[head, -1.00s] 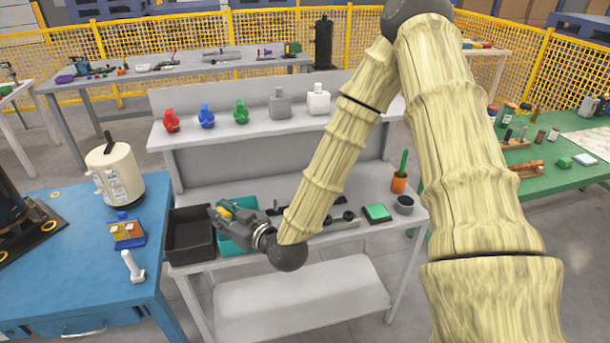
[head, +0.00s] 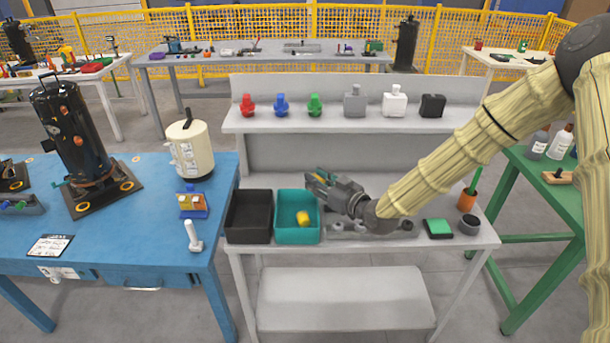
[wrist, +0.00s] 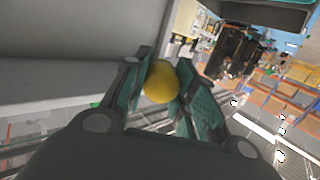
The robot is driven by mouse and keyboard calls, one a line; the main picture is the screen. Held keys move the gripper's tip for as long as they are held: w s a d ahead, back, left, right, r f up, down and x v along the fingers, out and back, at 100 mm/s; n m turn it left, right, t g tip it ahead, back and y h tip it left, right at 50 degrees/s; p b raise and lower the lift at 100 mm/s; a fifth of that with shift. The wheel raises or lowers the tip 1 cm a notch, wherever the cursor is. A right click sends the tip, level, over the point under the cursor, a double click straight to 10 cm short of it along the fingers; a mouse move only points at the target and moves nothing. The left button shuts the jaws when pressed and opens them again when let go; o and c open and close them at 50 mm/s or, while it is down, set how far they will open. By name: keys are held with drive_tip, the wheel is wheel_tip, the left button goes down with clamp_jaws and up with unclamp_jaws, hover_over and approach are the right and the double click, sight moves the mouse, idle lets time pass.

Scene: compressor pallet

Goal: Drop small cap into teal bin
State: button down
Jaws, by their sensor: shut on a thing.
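My gripper (head: 316,180) is over the back right part of the teal bin (head: 298,236), with its fingers pointing left. In the wrist view a rounded yellow cap (wrist: 160,82) sits between the two teal-padded fingers, and the gripper is shut on it. The cap in the fingers is hard to make out in the head view. Another small yellow piece (head: 302,217) shows inside the teal bin, below the gripper. The gripper and forearm hide part of the bench to the right of the bin.
A black bin (head: 249,238) stands directly left of the teal bin on the grey bench. A raised shelf (head: 340,125) with several coloured parts is behind. Dark small parts lie right of the bin, with a green-topped block (head: 438,227) and orange cup (head: 467,201).

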drive_tip(key=shift+n+g+y, duration=0.5)
drive_tip(key=shift+n+g, duration=0.2)
drive_tip(key=shift+g, duration=0.1)
drive_tip(key=shift+w+a+f+b, duration=0.45)
drive_tip(key=shift+a+f, duration=0.3)
drive_tip(key=shift+f, duration=0.25)
drive_tip(key=shift+w+a+f+b, duration=0.45)
drive_tip(key=shift+a+f, duration=0.3)
drive_tip(key=shift+f, duration=0.3)
drive_tip(key=shift+w+a+f+b, duration=0.35)
drive_tip(key=shift+w+a+f, duration=0.15)
drive_tip(key=shift+a+f, duration=0.4)
drive_tip(key=shift+d, duration=0.15)
drive_tip(key=c, duration=1.1)
unclamp_jaws()
drive_tip(key=v, duration=1.2)
drive_tip(key=shift+f, duration=0.15)
